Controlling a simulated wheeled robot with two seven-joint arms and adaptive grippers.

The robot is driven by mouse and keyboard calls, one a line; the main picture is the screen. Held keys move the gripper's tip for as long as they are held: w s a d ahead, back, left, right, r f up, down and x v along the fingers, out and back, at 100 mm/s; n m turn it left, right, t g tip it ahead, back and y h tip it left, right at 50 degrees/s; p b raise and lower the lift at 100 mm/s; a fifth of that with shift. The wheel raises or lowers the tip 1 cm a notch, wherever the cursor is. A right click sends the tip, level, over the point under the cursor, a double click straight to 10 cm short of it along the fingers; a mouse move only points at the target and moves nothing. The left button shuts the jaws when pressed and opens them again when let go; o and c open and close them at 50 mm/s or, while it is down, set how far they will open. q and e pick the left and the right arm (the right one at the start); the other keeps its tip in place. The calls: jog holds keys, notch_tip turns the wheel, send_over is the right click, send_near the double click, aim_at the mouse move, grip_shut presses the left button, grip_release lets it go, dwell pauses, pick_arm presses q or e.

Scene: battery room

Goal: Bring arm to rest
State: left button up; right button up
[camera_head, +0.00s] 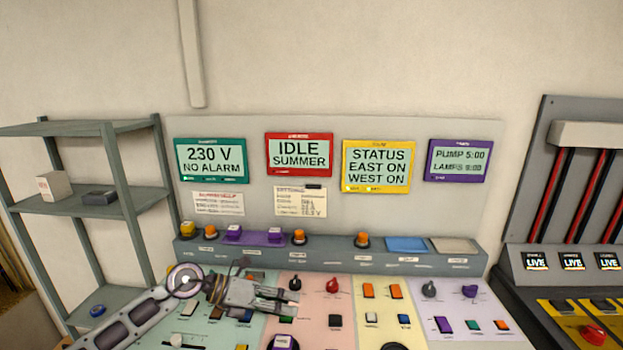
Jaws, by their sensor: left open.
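My left gripper (284,300) is in the head view, with its arm coming in from the lower left. It is open and empty, its fingers pointing right. It is over the left part of a control desk, in front of the pink panel (312,288). It hides part of the green and pink panels, and I cannot tell how high above them it is. My right gripper is not in view.
The desk has yellow (383,275) and lilac (452,279) panels with knobs and switches. A raised ledge (330,253) holds orange buttons. Displays hang behind it. A grey shelf (75,205) stands left; a dark cabinet (520,225) with red-striped bars stands right.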

pick_arm(q)
notch_tip(320, 180, up, 12)
jog(key=w+d+n+t+h, duration=0.2)
jog(key=n+t+h, duration=0.2)
jog(key=n+t, duration=0.75)
jog(key=w+a+f+n+t+y, duration=0.15)
jog(key=a+f+n+y, duration=0.25)
jog(key=a+n+y, duration=0.4)
jog(key=w+a+f+n+t+y, duration=0.1)
jog(key=a+f+n+t+y, duration=0.4)
jog(key=n, duration=0.6)
jog(key=s+a+f+n+g+y, duration=0.45)
jog(key=s+f+g, duration=0.2)
jog(key=f, duration=0.35)
jog(key=s+f+n+g+h, duration=0.1)
jog(key=s+f+n+g, duration=0.1)
jog(key=s+f+g, duration=0.6)
jog(key=s+f+n+g, duration=0.3)
jog(key=s+f, duration=0.2)
jog(key=s, duration=0.7)
notch_tip(320, 180, down, 33)
jog(key=s, duration=0.2)
jog(key=s+a+f+g, duration=0.1)
jog(key=s+a+f, duration=0.1)
jog(key=s+f, duration=0.8)
jog(key=s+a+f+g, duration=0.1)
jog(key=s+a+f, duration=0.1)
jog(key=s+f, duration=0.8)
jog(key=shift+s+m, duration=0.4)
jog(key=shift+s, duration=0.8)
